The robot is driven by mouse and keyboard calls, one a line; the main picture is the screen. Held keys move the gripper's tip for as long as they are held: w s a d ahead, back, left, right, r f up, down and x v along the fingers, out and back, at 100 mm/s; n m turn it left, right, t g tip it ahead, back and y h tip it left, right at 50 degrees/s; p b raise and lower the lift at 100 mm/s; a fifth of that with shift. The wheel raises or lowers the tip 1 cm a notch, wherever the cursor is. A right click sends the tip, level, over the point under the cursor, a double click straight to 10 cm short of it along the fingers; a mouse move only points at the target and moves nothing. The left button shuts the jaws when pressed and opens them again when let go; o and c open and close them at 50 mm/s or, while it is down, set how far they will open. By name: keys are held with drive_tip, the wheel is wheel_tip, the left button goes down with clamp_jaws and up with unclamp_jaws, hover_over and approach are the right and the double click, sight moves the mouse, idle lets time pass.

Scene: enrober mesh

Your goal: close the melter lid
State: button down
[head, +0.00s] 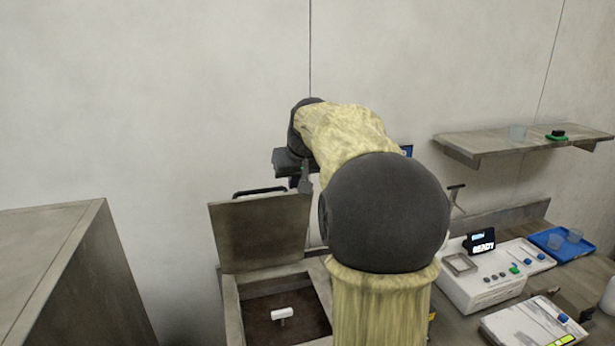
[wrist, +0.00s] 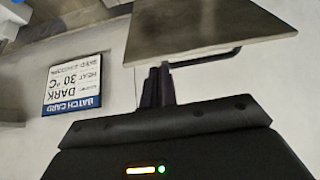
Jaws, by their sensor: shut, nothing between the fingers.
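The melter lid (head: 262,232) is a grey metal panel standing open, roughly upright, at the back of the melter (head: 232,305). A dark bar handle (head: 259,191) runs along its top edge. My gripper (head: 306,180) is by the lid's upper right corner, its fingers shut and empty. In the wrist view the lid (wrist: 215,28) fills the upper right, with the handle (wrist: 215,58) below its edge. The fingertips of my gripper (wrist: 158,72) are close beside the handle's left end; I cannot tell whether they touch. My arm hides the melter's right side.
A white T-shaped piece (head: 282,314) shows in the brown melter contents. A grey cabinet (head: 60,260) stands left. A white machine (head: 490,278), a blue tray (head: 561,246) and a wall shelf (head: 520,140) are right. A batch card (wrist: 73,83) hangs on the wall.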

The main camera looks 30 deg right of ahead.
drive_tip(key=d+r, duration=0.4)
drive_tip(key=r, duration=0.2)
drive_tip(key=shift+d+t, duration=0.15)
drive_tip(key=shift+t, duration=0.15)
drive_tip(key=shift+w, duration=0.1)
drive_tip(key=p, duration=0.3)
hover_over(307, 198)
drive_tip(key=w+d, duration=0.1)
drive_tip(key=w, duration=0.3)
wheel_tip(307, 198, down, 7)
drive_tip(key=s, duration=0.1)
drive_tip(key=s+f, duration=0.1)
drive_tip(key=s+p, duration=0.1)
drive_tip(key=shift+a+f+h, duration=0.15)
drive_tip(key=shift+f+h, duration=0.15)
drive_tip(key=shift+s+a+f, duration=0.15)
drive_tip(key=shift+s+f, duration=0.2)
drive_tip(key=shift+f, duration=0.1)
